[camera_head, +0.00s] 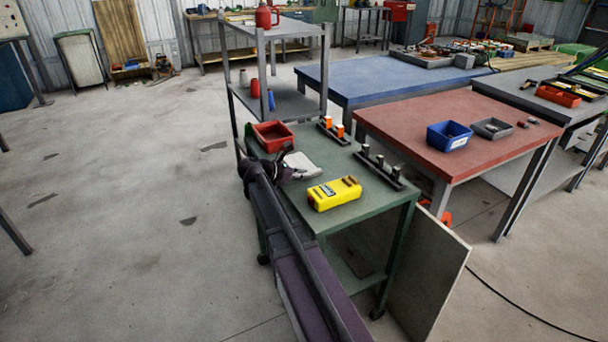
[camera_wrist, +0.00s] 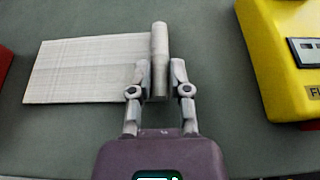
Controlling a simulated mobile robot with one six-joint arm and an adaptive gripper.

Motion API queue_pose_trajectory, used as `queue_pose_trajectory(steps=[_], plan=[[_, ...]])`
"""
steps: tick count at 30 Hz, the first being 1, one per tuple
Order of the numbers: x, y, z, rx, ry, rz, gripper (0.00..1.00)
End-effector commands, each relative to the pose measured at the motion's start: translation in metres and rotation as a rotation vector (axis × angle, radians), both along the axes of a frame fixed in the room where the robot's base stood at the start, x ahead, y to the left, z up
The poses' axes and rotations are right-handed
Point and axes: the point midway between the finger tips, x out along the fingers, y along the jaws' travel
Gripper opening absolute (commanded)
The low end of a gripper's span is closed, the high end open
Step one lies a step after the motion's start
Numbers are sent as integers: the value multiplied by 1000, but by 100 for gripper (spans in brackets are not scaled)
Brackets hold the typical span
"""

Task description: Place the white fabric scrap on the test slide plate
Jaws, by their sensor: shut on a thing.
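The white fabric scrap (camera_wrist: 85,70) appears as a pale, ribbed rectangular sheet in the wrist view. A greyish roll (camera_wrist: 160,45) runs along its right edge and looks like part of it. My gripper (camera_wrist: 161,85) is shut on the near end of this roll; the sheet extends left from it. In the head view the scrap (camera_head: 302,163) is at the green table, right of my gripper (camera_head: 288,168), whose fingers are hard to make out. I cannot tell whether the scrap touches the tabletop. I cannot clearly identify the test slide plate.
A yellow device (camera_head: 334,193) stands on the green table (camera_head: 330,222), to the right in the wrist view (camera_wrist: 285,55). A red bin (camera_head: 272,136) is at the back left. Dark racks with small upright pieces (camera_head: 380,172) line the right edge. Bare tabletop lies between them.

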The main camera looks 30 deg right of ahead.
Motion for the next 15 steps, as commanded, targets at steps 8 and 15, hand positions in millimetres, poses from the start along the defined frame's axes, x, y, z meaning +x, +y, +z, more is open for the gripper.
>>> queue_pose_trajectory(steps=[8, 15], plan=[[0, 0, -2, 0, 0, 0, 59], [0, 0, -2, 0, 0, 0, 59]])
